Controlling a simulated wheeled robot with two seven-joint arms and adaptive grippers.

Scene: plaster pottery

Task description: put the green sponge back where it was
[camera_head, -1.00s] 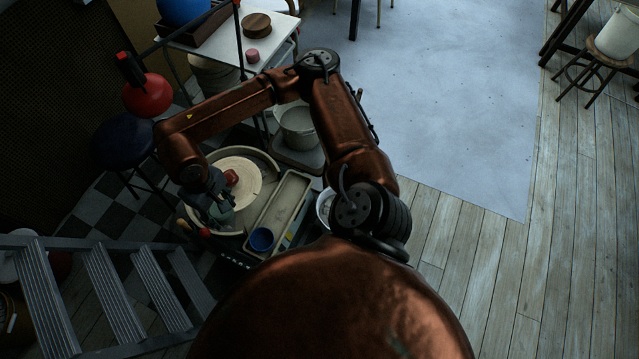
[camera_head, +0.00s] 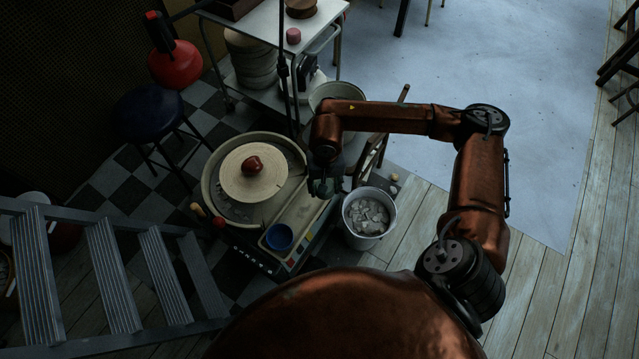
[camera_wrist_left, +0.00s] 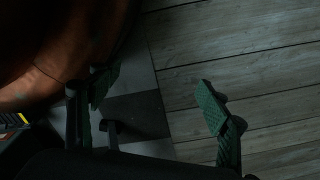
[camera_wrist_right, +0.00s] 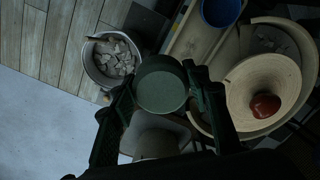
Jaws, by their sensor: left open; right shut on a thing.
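My right gripper (camera_wrist_right: 160,98) is shut on the round green sponge (camera_wrist_right: 161,86), which sits between its two fingers in the right wrist view. In the head view this gripper (camera_head: 325,188) is above the right side of the pottery wheel, near the long tray (camera_head: 305,217); the sponge is hard to make out there. The wheel's round disc (camera_head: 236,178) carries a dark red lump (camera_head: 252,165). My left gripper (camera_wrist_left: 155,92) is open and empty over the floor in the left wrist view.
A blue cup (camera_head: 279,237) stands at the tray's near end. A white bucket of pale chunks (camera_head: 368,216) stands right of the tray. A grey bucket (camera_head: 340,93) is behind my right arm. A stepladder (camera_head: 110,275) stands at left.

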